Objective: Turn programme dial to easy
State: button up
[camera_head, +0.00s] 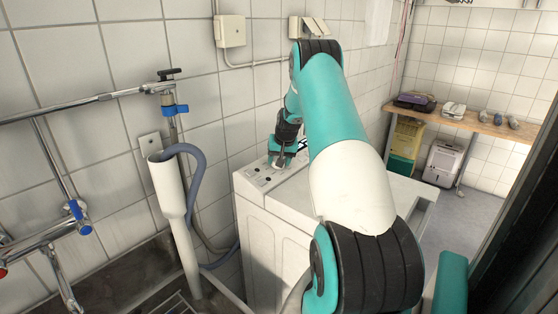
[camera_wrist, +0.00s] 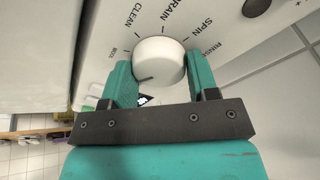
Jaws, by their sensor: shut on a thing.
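The programme dial (camera_wrist: 160,60) is a round white knob on the washing machine's panel (camera_wrist: 101,41). In the wrist view my gripper (camera_wrist: 160,75) has one teal finger on each side of the dial and is shut on it. Printed words around the dial include CLEAN, DRAIN, SPIN and RINSE; the word "easy" cannot be made out. A dark mark shows on the dial's lower left edge. In the head view my gripper (camera_head: 281,160) is down at the panel of the white washing machine (camera_head: 272,235), and the dial is hidden there.
A dark round button (camera_wrist: 256,7) sits to the right of the dial. A grey hose (camera_head: 198,190) and a white standpipe (camera_head: 168,185) stand left of the machine. The tiled wall is close behind. A wooden shelf (camera_head: 470,121) holds several items at the back right.

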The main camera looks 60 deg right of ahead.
jog(key=shift+m, duration=0.3)
jog(key=o, duration=0.6)
jog(key=shift+o, duration=0.2)
jog(key=shift+r, duration=0.1)
jog(key=b+v, duration=0.2)
jog(key=v, duration=1.5)
jog(key=shift+s+a+r, duration=0.1)
